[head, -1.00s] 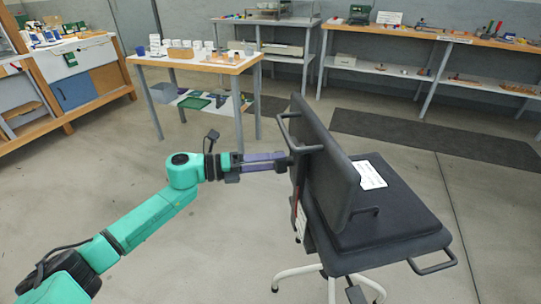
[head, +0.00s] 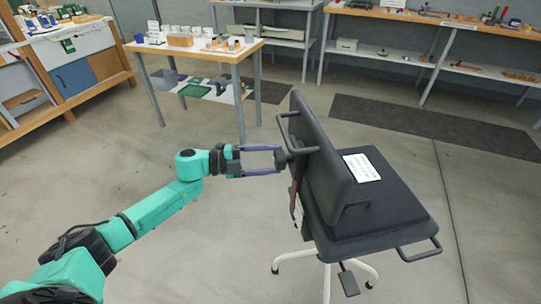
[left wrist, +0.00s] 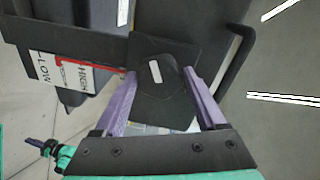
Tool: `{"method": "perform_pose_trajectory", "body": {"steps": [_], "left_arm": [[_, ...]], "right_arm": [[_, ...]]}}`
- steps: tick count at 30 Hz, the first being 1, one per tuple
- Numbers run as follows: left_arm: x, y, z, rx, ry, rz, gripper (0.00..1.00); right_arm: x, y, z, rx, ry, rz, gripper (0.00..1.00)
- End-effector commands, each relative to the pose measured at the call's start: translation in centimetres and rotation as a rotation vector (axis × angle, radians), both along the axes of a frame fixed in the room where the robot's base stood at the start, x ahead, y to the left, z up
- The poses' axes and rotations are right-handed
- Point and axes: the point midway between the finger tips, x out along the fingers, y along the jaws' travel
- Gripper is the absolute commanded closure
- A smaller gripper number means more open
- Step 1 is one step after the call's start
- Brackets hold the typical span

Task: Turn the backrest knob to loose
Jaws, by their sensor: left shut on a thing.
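The black office chair (head: 370,215) stands on the right in the head view, its backrest (head: 325,145) upright. The dark backrest knob (head: 282,159) sticks out from the back of it. In the left wrist view the knob (left wrist: 160,75) carries a short white mark, slightly tilted, on a black plate. My left gripper (head: 281,159) is shut on the knob, one purple finger on each side. A white label (left wrist: 70,75) with LOW, HIGH and a red line lies left of the knob; no loose marking is readable. My right gripper is not in view.
A black bar handle (head: 298,130) juts from the backrest near my gripper. A white paper (head: 362,167) lies on the seat. A small table (head: 195,50) with cups stands behind at the left, and shelves line the back wall. The floor around the chair is clear.

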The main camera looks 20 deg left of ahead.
Motion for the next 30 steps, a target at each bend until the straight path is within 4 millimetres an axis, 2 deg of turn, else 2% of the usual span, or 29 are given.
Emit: {"method": "perform_pose_trajectory", "body": {"steps": [20,21,22,23,30], "left_arm": [[0.05,0.05,-0.08,-0.032,0.061,0.002,0.82],[0.05,0.05,-0.08,-0.032,0.061,0.002,0.15],[0.05,0.05,-0.08,-0.032,0.061,0.002,0.04],[0.05,0.04,-0.08,-0.031,0.06,0.002,0.0],[-0.03,0.14,-0.1,-0.032,0.06,0.001,0.0]], "right_arm": [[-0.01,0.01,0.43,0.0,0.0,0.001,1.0],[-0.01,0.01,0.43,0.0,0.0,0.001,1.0],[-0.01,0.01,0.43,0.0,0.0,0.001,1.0],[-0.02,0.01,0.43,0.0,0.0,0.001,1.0],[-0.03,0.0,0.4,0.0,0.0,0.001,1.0]]}}
